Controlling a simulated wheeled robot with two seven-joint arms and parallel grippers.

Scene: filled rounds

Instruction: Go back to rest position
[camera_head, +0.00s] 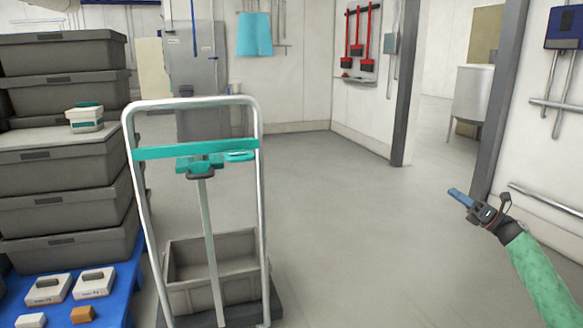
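My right gripper (461,198) is at the right side of the head view, at the end of my green-sleeved arm. It is held out over the grey floor, apart from the trolley and the walls. Its blue tip points to the left and slightly up. The fingers are small and seen from the side, so I cannot tell whether they are open or shut. My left gripper is not in the view.
A trolley (255,120) with a grey crate (210,293) stands at front left. Stacked grey bins (65,180) and a blue surface (112,312) are left of it. Dark posts (405,85) and a wall rail (545,200) are at right. The middle floor is clear.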

